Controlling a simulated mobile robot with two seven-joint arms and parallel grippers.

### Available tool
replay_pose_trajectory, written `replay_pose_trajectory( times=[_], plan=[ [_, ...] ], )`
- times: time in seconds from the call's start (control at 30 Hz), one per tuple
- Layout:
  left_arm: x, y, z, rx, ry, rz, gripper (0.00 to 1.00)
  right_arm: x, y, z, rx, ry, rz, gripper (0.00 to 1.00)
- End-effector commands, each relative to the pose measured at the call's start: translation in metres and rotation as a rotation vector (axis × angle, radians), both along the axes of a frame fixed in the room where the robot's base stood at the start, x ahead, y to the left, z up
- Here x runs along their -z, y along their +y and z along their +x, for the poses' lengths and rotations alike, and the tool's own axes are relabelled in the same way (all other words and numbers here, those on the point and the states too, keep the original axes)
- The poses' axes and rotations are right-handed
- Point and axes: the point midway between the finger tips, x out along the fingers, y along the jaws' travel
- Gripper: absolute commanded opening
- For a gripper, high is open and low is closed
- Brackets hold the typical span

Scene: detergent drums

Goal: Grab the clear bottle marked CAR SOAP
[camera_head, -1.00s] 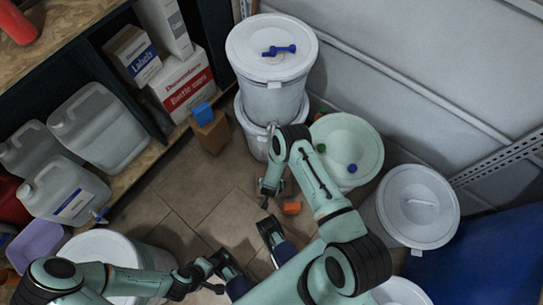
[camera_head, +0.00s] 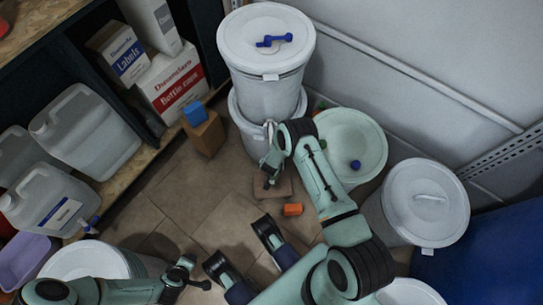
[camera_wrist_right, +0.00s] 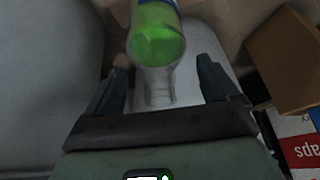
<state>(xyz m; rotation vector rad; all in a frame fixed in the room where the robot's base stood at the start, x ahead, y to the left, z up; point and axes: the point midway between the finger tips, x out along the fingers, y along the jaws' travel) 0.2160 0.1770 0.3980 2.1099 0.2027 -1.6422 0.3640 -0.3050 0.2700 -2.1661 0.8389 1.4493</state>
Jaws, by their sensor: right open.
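In the right wrist view a clear bottle (camera_wrist_right: 157,38) shows bright green contents and a bit of blue at the top edge. A narrower clear part reaches down between the fingers of my right gripper (camera_wrist_right: 163,85). The fingers are open, with a gap on both sides. No CAR SOAP marking is readable. In the head view my right gripper (camera_head: 267,178) hangs beside the stacked drums, and I cannot make out the bottle there. My left gripper (camera_head: 196,280) is at the lower left, too small to tell open from shut.
Stacked white drums (camera_head: 268,75), a pale open drum (camera_head: 350,130) and a lidded drum (camera_head: 428,195) line the wall. Large jugs (camera_head: 85,130) and cartons (camera_head: 170,85) fill the left shelf.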

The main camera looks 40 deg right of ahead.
Motion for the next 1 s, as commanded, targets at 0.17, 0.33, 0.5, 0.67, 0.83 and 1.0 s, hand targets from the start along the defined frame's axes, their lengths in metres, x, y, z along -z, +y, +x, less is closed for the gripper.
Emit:
replay_pose_trajectory(
  times=[0.17,0.33,0.5,0.67,0.83,1.0],
  plan=[
    [-0.0009,0.0000,0.0002,0.000,-0.001,0.000,0.38,-0.0010,-0.0002,0.0004,0.001,-0.001,0.000,0.88],
    [-0.0009,-0.0002,-0.0002,0.000,0.000,0.000,0.38,-0.0010,-0.0002,0.0002,0.001,-0.001,0.000,0.42],
    [-0.0008,-0.0003,-0.0006,0.000,0.001,0.000,0.38,-0.0008,-0.0002,0.0001,0.001,-0.001,0.000,0.00],
    [-0.0007,-0.0004,-0.0007,0.001,0.002,-0.001,0.38,-0.0014,-0.0004,0.0009,0.001,-0.002,-0.002,0.00],
    [-0.0012,-0.0007,-0.0013,0.001,0.003,-0.001,0.38,-0.0022,-0.0010,0.0008,0.001,-0.002,-0.002,0.00],
    [-0.0046,-0.0029,-0.0050,0.005,0.011,-0.007,0.38,-0.0084,-0.0045,0.0008,0.001,-0.004,-0.002,0.00]
  ],
)
